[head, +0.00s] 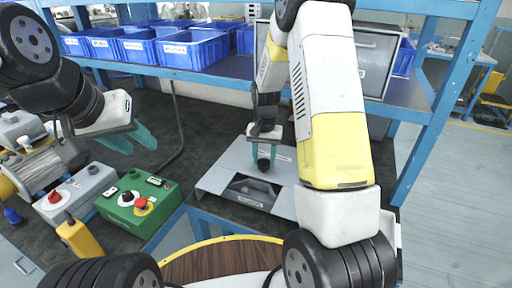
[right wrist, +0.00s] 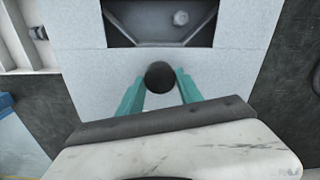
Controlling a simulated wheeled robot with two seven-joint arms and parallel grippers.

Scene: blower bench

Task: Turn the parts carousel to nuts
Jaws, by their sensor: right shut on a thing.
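The parts carousel (head: 222,180) is a light grey housing on the bench, with a dark window (head: 252,189) in its front and a black knob (head: 264,165) above the window. My right gripper (head: 263,160) is shut on the knob, its teal fingers on either side. In the right wrist view the round black knob (right wrist: 160,77) sits between the fingers (right wrist: 160,92). The window (right wrist: 168,22) there shows dark dividers and one small grey round or hexagonal part. The label by the window is too small to read. My left gripper (head: 136,141) is open and empty above the bench, left of the carousel.
A green control box (head: 136,201) with a red-and-yellow button, a grey switch box (head: 77,195) and a yellow pendant (head: 80,238) are at the left. Blue bins (head: 190,50) line the shelf behind. A round wooden top (head: 215,265) is in front.

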